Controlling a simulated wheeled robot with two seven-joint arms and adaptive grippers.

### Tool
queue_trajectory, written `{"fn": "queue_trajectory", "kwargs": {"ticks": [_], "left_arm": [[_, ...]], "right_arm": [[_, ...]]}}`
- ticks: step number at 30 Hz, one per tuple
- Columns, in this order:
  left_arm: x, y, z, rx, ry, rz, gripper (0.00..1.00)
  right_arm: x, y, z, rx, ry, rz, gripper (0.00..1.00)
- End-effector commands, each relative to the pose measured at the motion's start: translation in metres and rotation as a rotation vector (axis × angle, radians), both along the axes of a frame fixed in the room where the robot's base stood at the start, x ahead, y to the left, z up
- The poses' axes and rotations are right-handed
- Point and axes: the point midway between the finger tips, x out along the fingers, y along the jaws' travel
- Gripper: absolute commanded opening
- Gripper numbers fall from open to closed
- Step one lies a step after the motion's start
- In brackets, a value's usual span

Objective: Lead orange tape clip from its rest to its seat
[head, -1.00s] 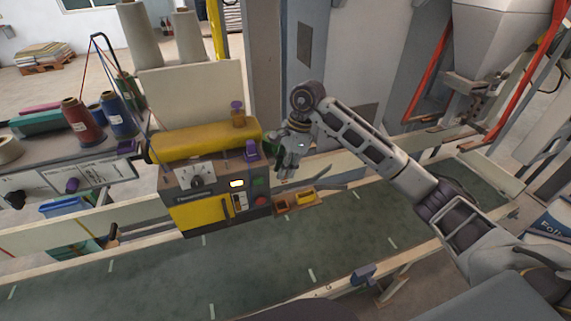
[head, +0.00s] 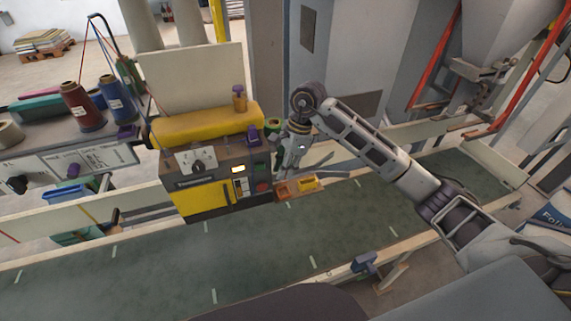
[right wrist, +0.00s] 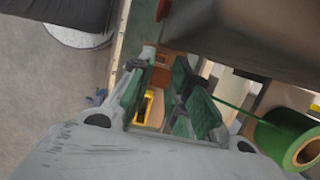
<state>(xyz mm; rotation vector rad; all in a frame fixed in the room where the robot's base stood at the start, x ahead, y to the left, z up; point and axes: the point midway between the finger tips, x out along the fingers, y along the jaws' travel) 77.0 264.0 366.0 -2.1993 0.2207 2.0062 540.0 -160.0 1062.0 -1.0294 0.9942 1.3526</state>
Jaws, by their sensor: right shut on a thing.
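My right gripper (head: 288,170) points down beside the right end of the yellow-fronted machine (head: 215,185), just above a small orange-brown tray (head: 284,191). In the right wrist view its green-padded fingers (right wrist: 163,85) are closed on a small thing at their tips. I take this to be the orange tape clip; an orange-brown patch shows there (right wrist: 178,62), but its outline is unclear. A green tape roll (right wrist: 283,140) is at the right, and a thin green strip runs from it to the fingers. My left gripper is out of view.
A yellow piece (head: 308,184) lies in the tray. A purple block (head: 253,136) is on the machine's top right, near the roll. The green conveyor belt (head: 250,250) in front is clear.

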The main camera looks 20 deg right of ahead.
Motion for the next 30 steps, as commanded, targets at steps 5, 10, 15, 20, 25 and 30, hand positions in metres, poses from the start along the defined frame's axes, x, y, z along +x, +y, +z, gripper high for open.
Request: {"fn": "queue_trajectory", "kwargs": {"ticks": [5, 10, 15, 20, 25, 30], "left_arm": [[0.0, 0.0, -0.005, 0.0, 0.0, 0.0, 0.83], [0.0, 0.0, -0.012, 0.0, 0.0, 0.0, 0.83], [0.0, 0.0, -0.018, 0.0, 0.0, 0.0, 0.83], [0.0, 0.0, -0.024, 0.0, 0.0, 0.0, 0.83], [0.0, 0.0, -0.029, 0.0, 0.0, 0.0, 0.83], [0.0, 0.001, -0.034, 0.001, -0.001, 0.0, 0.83]], "right_arm": [[-0.003, 0.001, -0.008, 0.0, 0.0, 0.0, 0.01], [-0.003, 0.002, -0.015, 0.0, 0.0, 0.0, 0.01], [-0.003, 0.001, -0.022, 0.0, 0.0, 0.0, 0.01], [-0.003, 0.001, -0.029, 0.0, 0.001, 0.0, 0.01], [-0.003, 0.001, -0.035, 0.0, 0.001, 0.0, 0.01], [-0.003, 0.001, -0.041, 0.001, 0.001, 0.0, 0.01]]}}
